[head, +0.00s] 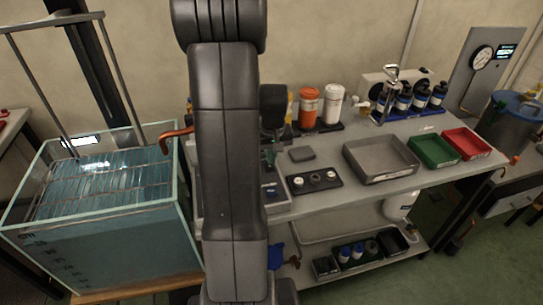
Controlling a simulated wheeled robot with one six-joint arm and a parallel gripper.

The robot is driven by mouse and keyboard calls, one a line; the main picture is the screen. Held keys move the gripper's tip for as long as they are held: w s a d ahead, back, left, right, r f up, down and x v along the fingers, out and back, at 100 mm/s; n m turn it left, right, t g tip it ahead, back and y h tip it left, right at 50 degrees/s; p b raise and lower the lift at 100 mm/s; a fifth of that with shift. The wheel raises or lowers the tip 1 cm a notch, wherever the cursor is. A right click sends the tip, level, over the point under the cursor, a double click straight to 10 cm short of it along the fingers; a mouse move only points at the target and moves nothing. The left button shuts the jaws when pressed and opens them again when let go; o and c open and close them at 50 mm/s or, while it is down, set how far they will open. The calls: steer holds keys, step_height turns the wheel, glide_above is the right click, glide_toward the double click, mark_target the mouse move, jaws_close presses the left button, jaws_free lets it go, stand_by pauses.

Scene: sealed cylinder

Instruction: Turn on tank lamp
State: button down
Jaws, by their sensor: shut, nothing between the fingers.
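The glass tank (110,235) stands at the left, filled with blue-green water over a wire rack (105,183). A bright white rectangular panel (80,141) shows at its back edge; I cannot tell whether it is the lamp or a reflection. My gripper (270,157) points down over the left part of the bench, partly hidden behind my arm. Its fingers look shut and empty. Below it on the bench is a small dark box with a light face (271,191), partly hidden by my arm; I cannot tell what it controls.
The bench (325,205) holds a black holder with round pieces (314,180), a grey tray (381,160), green tray (433,150) and red tray (466,143). Orange (308,106) and white (333,104) bottles stand behind. A brown hooked pipe (176,136) rises beside the tank.

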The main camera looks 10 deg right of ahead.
step_height(320, 180, up, 14)
steer(key=w+p, duration=0.1)
steer(key=w, duration=0.1)
steer(key=shift+f+p, duration=0.25)
steer(key=shift+p, duration=0.05)
steer(key=shift+f, duration=0.2)
steer(key=f, duration=0.6)
steer(key=s+f, duration=0.1)
steer(key=f, duration=0.2)
steer(key=shift+f+b, duration=0.2)
steer(key=shift+b, duration=0.1)
steer(key=b, duration=0.2)
steer(key=shift+s+r+t+b, duration=0.3)
steer(key=shift+r+b, duration=0.05)
steer(key=shift+r, duration=0.05)
step_height(320, 180, up, 7)
steer(key=s, duration=0.1)
steer(key=shift+f, duration=0.1)
glide_above(272, 166)
steer(key=w, duration=0.1)
step_height(272, 166, down, 6)
steer(key=shift+r, duration=0.15)
steer(key=p, duration=0.3)
steer(key=shift+w+f, duration=0.15)
steer(key=shift+f, duration=0.15)
